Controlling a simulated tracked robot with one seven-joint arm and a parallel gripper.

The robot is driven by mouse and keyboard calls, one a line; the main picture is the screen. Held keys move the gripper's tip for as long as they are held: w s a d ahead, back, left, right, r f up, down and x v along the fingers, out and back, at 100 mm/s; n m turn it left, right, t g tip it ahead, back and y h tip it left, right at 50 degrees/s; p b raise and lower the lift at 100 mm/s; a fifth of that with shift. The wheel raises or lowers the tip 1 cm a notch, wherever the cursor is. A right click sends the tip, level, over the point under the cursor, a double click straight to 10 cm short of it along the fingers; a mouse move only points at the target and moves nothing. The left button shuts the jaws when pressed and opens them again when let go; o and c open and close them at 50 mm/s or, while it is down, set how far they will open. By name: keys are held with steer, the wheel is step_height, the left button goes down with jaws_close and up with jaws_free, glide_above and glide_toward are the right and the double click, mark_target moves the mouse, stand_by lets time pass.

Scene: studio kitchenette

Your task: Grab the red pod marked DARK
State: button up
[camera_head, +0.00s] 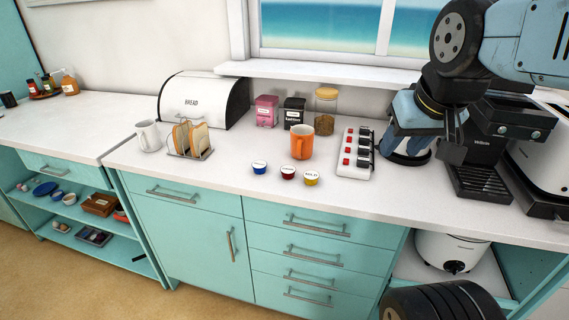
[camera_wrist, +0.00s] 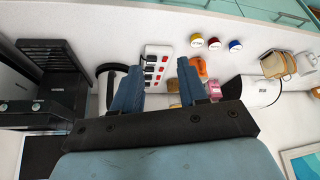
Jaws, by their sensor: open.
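The red pod (camera_head: 288,173) lies on the white counter, between a blue pod (camera_head: 259,167) and a yellow pod (camera_head: 311,178). The yellow pod's label reads MILD; the red one's is too small to read surely. In the wrist view the red pod (camera_wrist: 214,43) is again the middle one, beyond and right of my fingers. My gripper (camera_head: 422,150) is open and empty, above the counter's right part, well right of the pods. In the wrist view its two blue fingers (camera_wrist: 160,66) stand apart with nothing held between them.
An orange mug (camera_head: 301,142) stands just behind the pods. A white power strip with red switches (camera_head: 356,154) lies between pods and gripper. A black coffee machine (camera_head: 486,150) stands at right, a toast rack (camera_head: 189,140) at left. The counter before the pods is clear.

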mark_target(285, 171)
steer(key=shift+o, duration=0.3)
